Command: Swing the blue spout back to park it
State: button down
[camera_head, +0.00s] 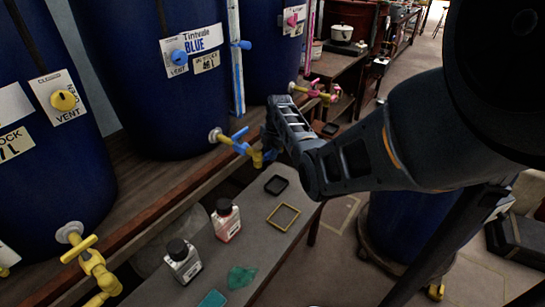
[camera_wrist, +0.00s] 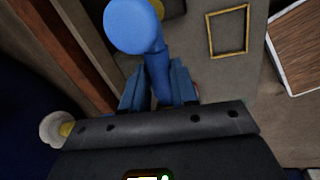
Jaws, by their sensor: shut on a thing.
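The blue vat (camera_head: 160,100), labelled "Tintvale BLUE", has a yellow tap with a blue lever (camera_head: 238,138) low on its side. My gripper (camera_head: 269,142) is at this tap, and its fingers are partly hidden in the head view. In the wrist view, my gripper (camera_wrist: 159,88) is shut on the narrow stem of a blue part, the blue spout (camera_wrist: 154,62). The spout's wide round end is toward the top of that view. The exact angle of the spout to the tap is hard to tell.
Below the taps, a grey bench holds a black tray (camera_head: 276,185), a yellow square frame (camera_head: 284,216), two bottles (camera_head: 226,220) (camera_head: 183,261) and a green cloth (camera_head: 241,277). A yellow tap (camera_head: 92,262) stands out at left and a pink-handled tap (camera_head: 318,91) at right.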

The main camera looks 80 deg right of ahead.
jog(key=shift+w+d+n+b, duration=0.2)
jog(key=shift+w+n+b, duration=0.25)
jog(key=shift+n, duration=0.45)
jog(key=c, duration=0.9)
grip_release()
jog(key=shift+r, duration=0.1)
jog(key=r, duration=0.2)
jog(key=s+r, duration=0.1)
jog(key=r, duration=0.4)
jog(key=shift+s+a+r+p, duration=0.2)
jog(key=shift+a+r+p, duration=0.05)
jog(key=shift+p, duration=0.05)
